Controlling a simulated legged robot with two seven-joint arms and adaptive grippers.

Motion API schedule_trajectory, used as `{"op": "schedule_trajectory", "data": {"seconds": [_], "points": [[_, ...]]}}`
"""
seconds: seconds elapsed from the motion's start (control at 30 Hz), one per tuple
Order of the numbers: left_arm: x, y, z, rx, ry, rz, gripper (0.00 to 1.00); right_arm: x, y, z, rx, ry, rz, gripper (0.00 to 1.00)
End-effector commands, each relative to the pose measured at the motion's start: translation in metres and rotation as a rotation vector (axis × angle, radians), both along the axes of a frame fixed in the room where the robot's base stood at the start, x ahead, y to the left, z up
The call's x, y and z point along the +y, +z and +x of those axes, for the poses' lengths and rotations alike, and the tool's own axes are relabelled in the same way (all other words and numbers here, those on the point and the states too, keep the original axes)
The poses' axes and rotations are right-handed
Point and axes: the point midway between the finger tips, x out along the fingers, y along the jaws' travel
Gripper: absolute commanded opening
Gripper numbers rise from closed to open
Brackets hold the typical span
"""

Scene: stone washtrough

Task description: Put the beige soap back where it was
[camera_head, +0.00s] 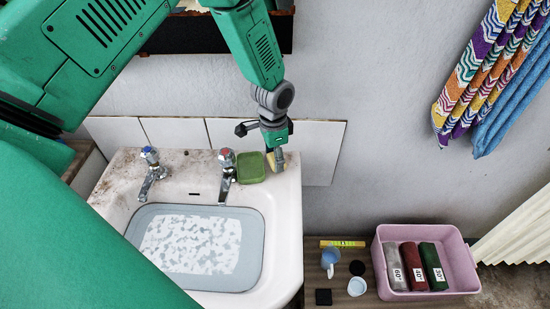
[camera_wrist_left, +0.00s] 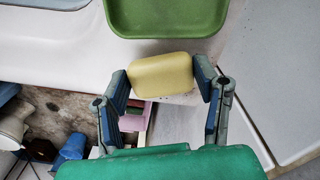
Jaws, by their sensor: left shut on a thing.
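The beige soap (camera_wrist_left: 161,74) is a rounded pale yellow block between the two fingers of my left gripper (camera_wrist_left: 162,88) in the left wrist view. The fingers press on its two short ends. In the head view my left gripper (camera_head: 275,160) is over the back right corner of the sink (camera_head: 283,215), and the soap (camera_head: 280,157) shows partly beside it. A green soap dish (camera_head: 251,168) sits on the sink's back ledge, just left of the gripper. It also shows in the left wrist view (camera_wrist_left: 167,18), beyond the soap. My right gripper is not in view.
Two taps (camera_head: 228,175) stand on the ledge left of the dish. The basin holds a grey-blue tub (camera_head: 255,250) of water. A pink bin (camera_head: 385,262) with rolled cloths and small items stand on a low wooden surface at right. Towels (camera_head: 490,75) hang on the wall.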

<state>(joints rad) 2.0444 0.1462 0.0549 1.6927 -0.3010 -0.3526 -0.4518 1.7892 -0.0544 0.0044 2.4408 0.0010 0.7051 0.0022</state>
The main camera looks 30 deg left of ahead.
Motion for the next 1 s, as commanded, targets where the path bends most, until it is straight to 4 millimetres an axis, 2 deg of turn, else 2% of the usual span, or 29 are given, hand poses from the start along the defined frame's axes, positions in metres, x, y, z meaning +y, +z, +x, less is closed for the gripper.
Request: {"op": "schedule_trajectory", "data": {"seconds": [0.03,0.13,0.53,0.57,0.6,0.87,1.0], "points": [[0.001,-0.008,-0.001,0.003,0.001,-0.001,0.17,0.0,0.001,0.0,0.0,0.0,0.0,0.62],[0.003,-0.015,0.003,0.0,0.002,-0.002,0.17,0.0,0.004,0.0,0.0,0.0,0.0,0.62],[0.0,-0.019,0.003,0.0,0.0,0.002,0.17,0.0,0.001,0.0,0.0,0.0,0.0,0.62],[0.0,-0.019,0.003,-0.001,0.0,0.003,0.62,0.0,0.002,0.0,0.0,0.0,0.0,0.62],[-0.001,-0.018,0.003,-0.001,0.0,0.003,0.76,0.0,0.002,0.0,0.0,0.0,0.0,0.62],[0.002,-0.018,0.003,-0.001,0.001,-0.001,0.76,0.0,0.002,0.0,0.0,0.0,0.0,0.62],[0.003,-0.01,0.004,-0.002,0.001,-0.001,0.76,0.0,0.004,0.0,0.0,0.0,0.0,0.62]]}}
